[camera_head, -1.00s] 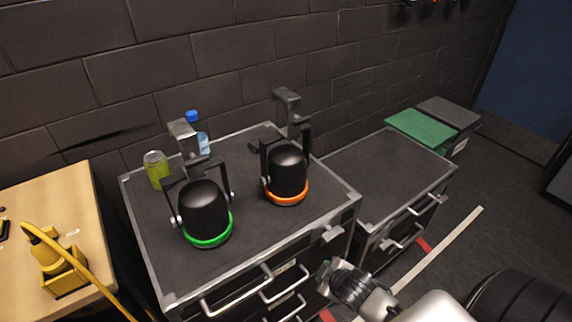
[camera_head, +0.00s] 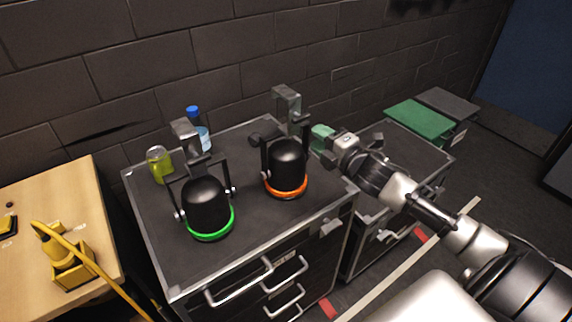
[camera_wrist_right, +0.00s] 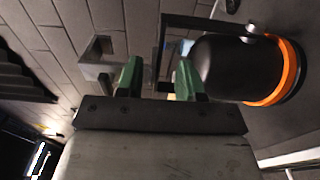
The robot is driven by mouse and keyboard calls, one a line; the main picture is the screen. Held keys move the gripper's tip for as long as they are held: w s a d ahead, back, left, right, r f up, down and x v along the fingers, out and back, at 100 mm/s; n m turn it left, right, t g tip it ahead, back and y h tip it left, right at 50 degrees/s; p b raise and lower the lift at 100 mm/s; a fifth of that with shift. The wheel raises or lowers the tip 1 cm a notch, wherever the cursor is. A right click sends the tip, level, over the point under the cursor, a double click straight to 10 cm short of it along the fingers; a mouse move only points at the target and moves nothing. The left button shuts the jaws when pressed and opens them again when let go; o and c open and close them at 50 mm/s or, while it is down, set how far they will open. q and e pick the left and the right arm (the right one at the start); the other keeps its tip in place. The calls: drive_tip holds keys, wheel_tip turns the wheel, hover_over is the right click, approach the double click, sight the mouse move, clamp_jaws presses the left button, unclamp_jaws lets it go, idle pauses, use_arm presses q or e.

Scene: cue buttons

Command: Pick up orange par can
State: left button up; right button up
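The orange par can (camera_head: 286,166), a black can with an orange ring at its base and a bracket and clamp above, stands on a black case (camera_head: 262,225). A par can with a green ring (camera_head: 207,206) stands to its left. My right gripper (camera_head: 308,136) reaches in from the right, beside the orange can's bracket. In the right wrist view its green fingers (camera_wrist_right: 158,82) are apart with a gap between them. The orange par can (camera_wrist_right: 225,68) is just right of them, with its bracket bar near the fingertips. My left gripper is not in view.
A yellow-green jar (camera_head: 159,165) and a blue-capped bottle (camera_head: 198,130) stand at the back left of the case. A lower case (camera_head: 428,158) is to the right. A wooden table (camera_head: 60,215) with a yellow device is at left. A brick wall rises behind.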

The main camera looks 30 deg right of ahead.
sight(302, 127)
drive_tip(key=shift+w+a, duration=0.2)
drive_tip(key=shift+w, duration=1.05)
drive_tip(key=w, duration=0.1)
drive_tip(key=w+p, duration=0.1)
drive_tip(key=w, duration=0.1)
drive_tip(key=w+p, duration=0.1)
drive_tip(key=shift+w+a, duration=0.4)
drive_tip(key=shift+w+f, duration=0.1)
drive_tip(key=shift+w, duration=0.15)
drive_tip(key=shift+s, duration=0.15)
drive_tip(key=shift+c, duration=0.4)
clamp_jaws()
